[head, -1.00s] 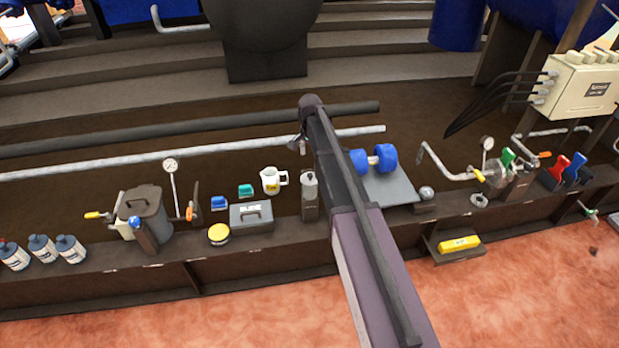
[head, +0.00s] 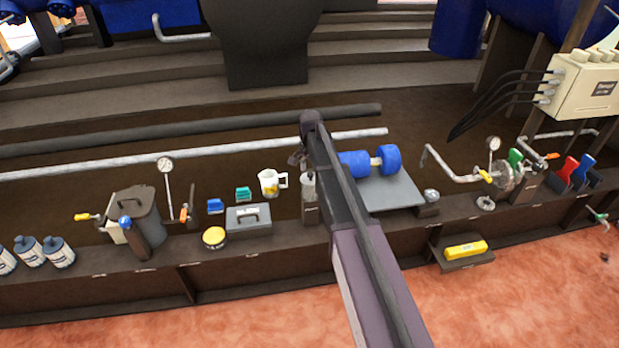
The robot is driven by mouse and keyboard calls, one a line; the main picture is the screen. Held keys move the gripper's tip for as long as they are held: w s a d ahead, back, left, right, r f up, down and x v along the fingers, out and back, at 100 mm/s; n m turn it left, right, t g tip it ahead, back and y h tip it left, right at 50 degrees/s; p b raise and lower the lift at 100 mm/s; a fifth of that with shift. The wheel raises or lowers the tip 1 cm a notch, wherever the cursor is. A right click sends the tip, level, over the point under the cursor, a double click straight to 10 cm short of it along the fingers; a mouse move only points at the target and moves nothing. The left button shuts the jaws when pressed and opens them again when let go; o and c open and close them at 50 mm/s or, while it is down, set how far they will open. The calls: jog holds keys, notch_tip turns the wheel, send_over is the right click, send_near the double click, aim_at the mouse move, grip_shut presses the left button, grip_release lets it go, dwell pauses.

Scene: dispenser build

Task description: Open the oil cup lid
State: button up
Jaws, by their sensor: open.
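The likely oil cup (head: 309,188) is a small grey metal cylinder. It stands on a dark block on the long brown bench, just right of the white jug. Its top is partly covered by my gripper and arm, so I cannot tell whether its lid is open or shut. My gripper (head: 297,160) is open, with its fingers pointing down just above and left of the cup in the picture. I cannot tell whether it touches the cup.
Dark and light pipes (head: 120,166) run behind the bench items.

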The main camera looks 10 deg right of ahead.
jog(key=shift+f+b, duration=0.5)
jog(key=shift+f, duration=0.25)
grip_shut()
